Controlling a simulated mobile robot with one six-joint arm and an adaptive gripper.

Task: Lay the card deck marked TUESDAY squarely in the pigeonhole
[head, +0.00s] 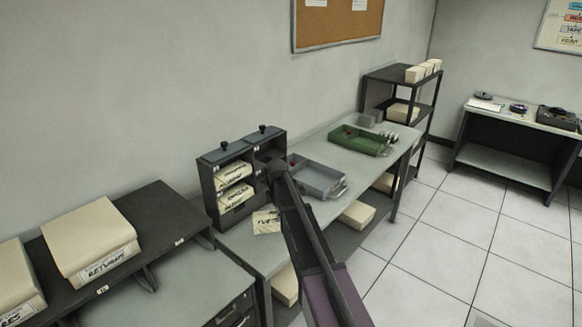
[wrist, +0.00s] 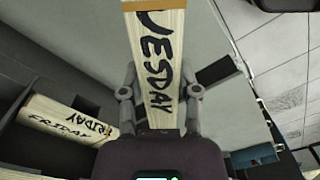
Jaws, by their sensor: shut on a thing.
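The TUESDAY card deck (wrist: 158,50) is a cream block with black hand lettering, of which "UESDAY" shows in the wrist view. My gripper (wrist: 160,92) is shut on it, one finger on each side. In the head view a cream deck with partly legible lettering (head: 267,222) shows just left of my arm, in front of the pigeonhole unit; my gripper is hidden there. The dark pigeonhole unit (head: 208,190) has lettered decks in its left column (head: 234,172). My arm covers much of its right column. A FRIDAY deck (wrist: 60,125) lies in a compartment in the wrist view.
The unit stands on a grey-green table with a grey tray (head: 318,178) and a green tray (head: 360,142) to the right. A shelf rack (head: 400,75) stands behind. Floor at right is clear.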

